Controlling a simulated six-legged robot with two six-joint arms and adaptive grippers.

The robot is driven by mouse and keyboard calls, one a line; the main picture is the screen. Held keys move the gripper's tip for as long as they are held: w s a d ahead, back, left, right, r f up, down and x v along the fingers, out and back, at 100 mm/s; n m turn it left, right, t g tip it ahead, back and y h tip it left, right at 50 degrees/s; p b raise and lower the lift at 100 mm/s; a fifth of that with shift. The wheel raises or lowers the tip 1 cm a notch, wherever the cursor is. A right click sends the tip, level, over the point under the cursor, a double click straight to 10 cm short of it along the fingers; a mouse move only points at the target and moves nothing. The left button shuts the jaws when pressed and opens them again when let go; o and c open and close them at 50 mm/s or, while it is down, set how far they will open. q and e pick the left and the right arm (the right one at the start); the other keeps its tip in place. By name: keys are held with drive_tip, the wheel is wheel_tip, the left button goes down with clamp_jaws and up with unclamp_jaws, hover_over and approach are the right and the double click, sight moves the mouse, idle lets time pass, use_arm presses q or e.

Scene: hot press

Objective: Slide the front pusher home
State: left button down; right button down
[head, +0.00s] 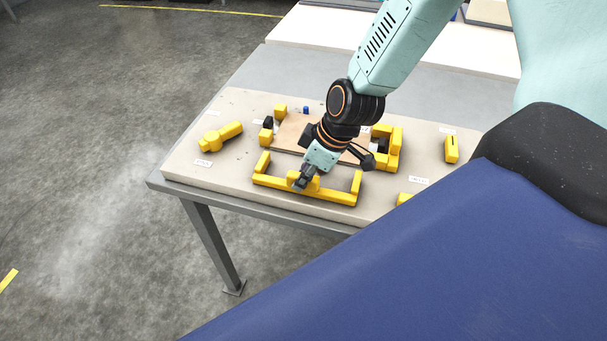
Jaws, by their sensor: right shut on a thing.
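The front pusher looks to be the long yellow bar (328,197) with a raised arm at each end, lying along the front of the beige board (232,184). My right gripper (299,184) points down at the middle of this bar and is shut on its yellow middle part. The gripper and wrist hide part of the bar. Behind it lies a flat brown panel (291,134), partly hidden by my right arm. A gap shows between the bar and the panel on the left. My left gripper does not show.
Yellow blocks stand left (266,136) and right (394,150) of the panel. A yellow handled piece (220,136) lies at the board's left, and a yellow block (452,149) at its right. The grey table (170,187) ends just in front of the board.

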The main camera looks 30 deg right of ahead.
drive_tip(key=shift+w+d, duration=1.4)
drive_tip(key=shift+d, duration=0.05)
drive_tip(key=shift+r, duration=0.1)
drive_tip(key=c, duration=1.6)
unclamp_jaws()
drive_tip(key=o, duration=0.4)
drive_tip(key=shift+d, duration=0.1)
drive_tip(key=shift+s+a, duration=0.15)
drive_tip(key=shift+a, duration=0.05)
drive_tip(key=shift+r, duration=0.1)
